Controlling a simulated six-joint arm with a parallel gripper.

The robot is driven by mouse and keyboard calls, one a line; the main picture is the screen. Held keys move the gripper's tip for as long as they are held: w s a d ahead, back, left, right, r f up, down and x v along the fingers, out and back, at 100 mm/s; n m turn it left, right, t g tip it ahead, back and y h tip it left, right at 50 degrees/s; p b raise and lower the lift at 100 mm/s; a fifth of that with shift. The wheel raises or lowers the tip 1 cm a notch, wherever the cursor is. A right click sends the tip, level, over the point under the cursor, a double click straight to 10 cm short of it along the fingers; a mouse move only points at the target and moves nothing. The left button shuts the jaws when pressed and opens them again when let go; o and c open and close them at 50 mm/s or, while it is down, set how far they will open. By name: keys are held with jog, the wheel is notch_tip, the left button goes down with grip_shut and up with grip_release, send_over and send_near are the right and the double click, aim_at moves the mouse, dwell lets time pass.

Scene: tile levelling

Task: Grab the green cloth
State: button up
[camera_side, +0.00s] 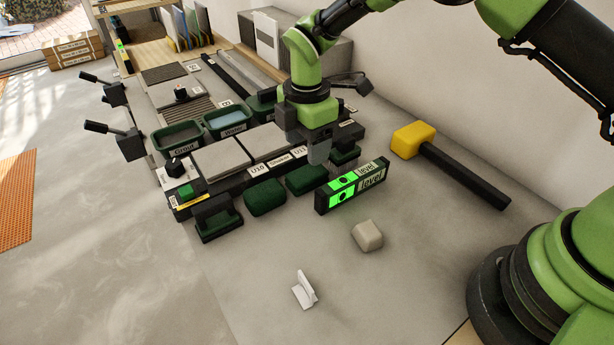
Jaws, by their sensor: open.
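Two dark green soft-looking pads lie side by side in front of the tile rack: a left one (264,197) and a right one (306,180). I cannot tell which of them is the green cloth. My gripper (319,152) is open and points down above the rack's right end, behind the level and near the right pad. Nothing shows between its fingers, though the gap is hard to see from this side.
A black level with bright green faces (352,186) stands close to the gripper. A yellow-headed mallet (414,140), a beige block (367,235) and a white piece (305,290) lie on the bench. Grout (178,138) and water (226,122) tubs stand behind. The front bench is mostly clear.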

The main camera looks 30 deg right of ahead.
aim_at(307, 172)
notch_tip(307, 172, down, 8)
jog(key=shift+r, duration=0.15)
jog(key=c, duration=0.7)
